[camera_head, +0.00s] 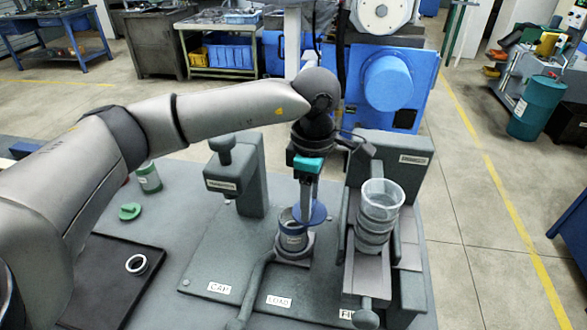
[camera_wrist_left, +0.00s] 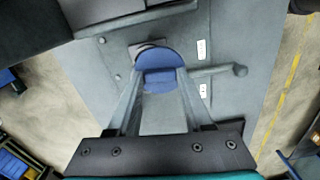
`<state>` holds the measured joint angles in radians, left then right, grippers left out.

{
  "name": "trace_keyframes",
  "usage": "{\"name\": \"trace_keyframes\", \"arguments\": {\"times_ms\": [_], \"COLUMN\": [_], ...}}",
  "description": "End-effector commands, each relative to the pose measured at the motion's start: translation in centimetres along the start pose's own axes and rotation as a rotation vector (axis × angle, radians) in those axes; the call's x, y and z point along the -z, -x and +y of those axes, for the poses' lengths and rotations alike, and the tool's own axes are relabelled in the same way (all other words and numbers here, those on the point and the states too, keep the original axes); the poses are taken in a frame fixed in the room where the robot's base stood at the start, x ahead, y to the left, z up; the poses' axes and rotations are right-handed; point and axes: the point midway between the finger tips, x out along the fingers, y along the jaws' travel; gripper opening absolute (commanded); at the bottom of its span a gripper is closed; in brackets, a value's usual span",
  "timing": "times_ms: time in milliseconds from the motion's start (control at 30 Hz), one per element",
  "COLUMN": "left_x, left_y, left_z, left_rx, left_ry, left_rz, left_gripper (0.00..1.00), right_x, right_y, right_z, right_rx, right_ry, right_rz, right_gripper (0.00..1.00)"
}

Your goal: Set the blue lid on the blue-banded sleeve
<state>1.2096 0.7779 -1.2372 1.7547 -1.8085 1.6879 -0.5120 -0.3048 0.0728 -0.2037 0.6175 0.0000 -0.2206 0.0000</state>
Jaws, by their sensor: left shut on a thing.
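The blue lid (camera_head: 314,213) is between the fingertips of my left gripper (camera_head: 308,204). It is a flat disc with a raised grip, and shows in the wrist view (camera_wrist_left: 158,62) between both fingers (camera_wrist_left: 159,80). The lid looks tilted in the head view. The sleeve (camera_head: 292,238) stands upright on the load station, just below and left of the lid, partly covered by it. I cannot tell whether lid and sleeve touch. The sleeve's band is hard to make out. My right gripper is not in view.
A clear cup stack (camera_head: 380,212) stands in the fill station, close right of my gripper. The cap station's press (camera_head: 235,175) rises to the left. A green lid (camera_head: 130,211), a green-banded sleeve (camera_head: 149,178) and a dark tray (camera_head: 95,285) with a ring (camera_head: 136,264) are further left.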

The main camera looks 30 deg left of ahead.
Motion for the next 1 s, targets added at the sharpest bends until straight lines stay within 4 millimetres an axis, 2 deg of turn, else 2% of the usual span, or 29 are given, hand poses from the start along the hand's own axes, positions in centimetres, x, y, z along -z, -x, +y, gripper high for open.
{"name": "trace_keyframes", "arguments": {"times_ms": [33, 700, 900, 1000], "left_x": [0.2, 3.0, 3.8, 4.0], "left_y": [0.5, 0.8, 0.7, 0.6], "left_z": [0.2, 2.4, 2.7, 2.8], "left_rx": [0.001, 0.001, 0.000, 0.000], "left_ry": [0.088, 1.297, 1.562, 1.639], "left_rz": [0.001, 0.002, 0.001, 0.000], "left_gripper": [0.00, 0.00, 0.00, 0.00], "right_x": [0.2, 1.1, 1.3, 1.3], "right_y": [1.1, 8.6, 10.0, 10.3], "right_z": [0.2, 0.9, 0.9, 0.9], "right_rx": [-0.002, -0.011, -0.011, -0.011], "right_ry": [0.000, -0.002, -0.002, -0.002], "right_rz": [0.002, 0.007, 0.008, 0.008], "right_gripper": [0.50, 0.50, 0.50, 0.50]}}
